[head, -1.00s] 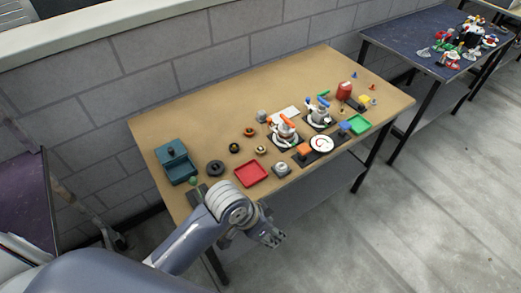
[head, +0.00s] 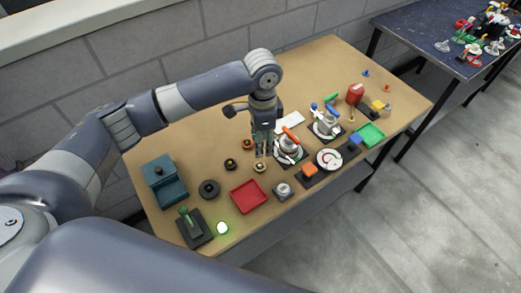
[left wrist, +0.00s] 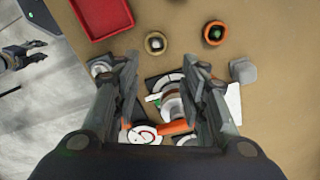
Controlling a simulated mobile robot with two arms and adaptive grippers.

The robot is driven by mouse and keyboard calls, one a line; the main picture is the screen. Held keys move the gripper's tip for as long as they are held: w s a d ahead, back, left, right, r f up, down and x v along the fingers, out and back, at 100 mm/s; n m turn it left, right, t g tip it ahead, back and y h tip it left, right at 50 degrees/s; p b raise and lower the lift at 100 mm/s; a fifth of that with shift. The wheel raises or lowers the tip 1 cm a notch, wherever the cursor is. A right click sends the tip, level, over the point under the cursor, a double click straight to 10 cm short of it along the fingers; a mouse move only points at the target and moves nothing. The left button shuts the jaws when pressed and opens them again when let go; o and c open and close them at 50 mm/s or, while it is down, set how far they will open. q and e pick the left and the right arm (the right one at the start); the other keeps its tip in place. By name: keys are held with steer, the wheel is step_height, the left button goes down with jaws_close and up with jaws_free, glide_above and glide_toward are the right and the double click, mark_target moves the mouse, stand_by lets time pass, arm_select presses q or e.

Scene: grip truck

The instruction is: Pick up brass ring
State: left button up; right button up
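The brass ring (head: 259,166) lies flat on the table, just right of and behind the red tray; it also shows in the left wrist view (left wrist: 155,43), near the top middle. My left gripper (head: 263,152) points down above the table, close over the ring. In the left wrist view its two fingers (left wrist: 160,64) are apart with nothing gripped; the ring sits beyond the tips, not between them. My right gripper shows only at the left of the left wrist view (left wrist: 40,51), over the floor, with its fingers apart and empty.
A copper-orange ring (head: 247,144) and a dark ring (head: 230,163) lie nearby. The red tray (head: 248,196) is in front. A stand with an orange-handled valve (head: 290,147) rises close right of the left gripper. A teal box (head: 166,182) and green lever (head: 190,217) stand left.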

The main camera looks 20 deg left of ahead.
mark_target(261, 165)
arm_select(q)
steer(key=f, duration=0.2)
steer(key=s+f, duration=0.1)
steer(key=f, duration=0.1)
steer(key=shift+s+d+f+p, duration=0.1)
steer(key=shift+s+p, duration=0.05)
steer(key=shift+p, duration=0.25)
steer(key=shift+f, duration=0.35)
step_height(261, 165, down, 4)
steer(key=shift+f+p, duration=0.2)
steer(key=shift+p, duration=0.55)
steer(key=shift+f, duration=0.25)
steer(key=shift+w+f, duration=0.1)
steer(key=shift+w, duration=0.1)
steer(key=c, duration=0.6)
steer(key=shift+c, duration=1.1)
arm_select(e)
steer(key=shift+g, duration=0.3)
steer(key=s+r, duration=0.1)
steer(key=s, duration=0.1)
steer(key=s+r, duration=0.1)
steer(key=shift+s+d, duration=0.2)
steer(key=shift+s, duration=0.15)
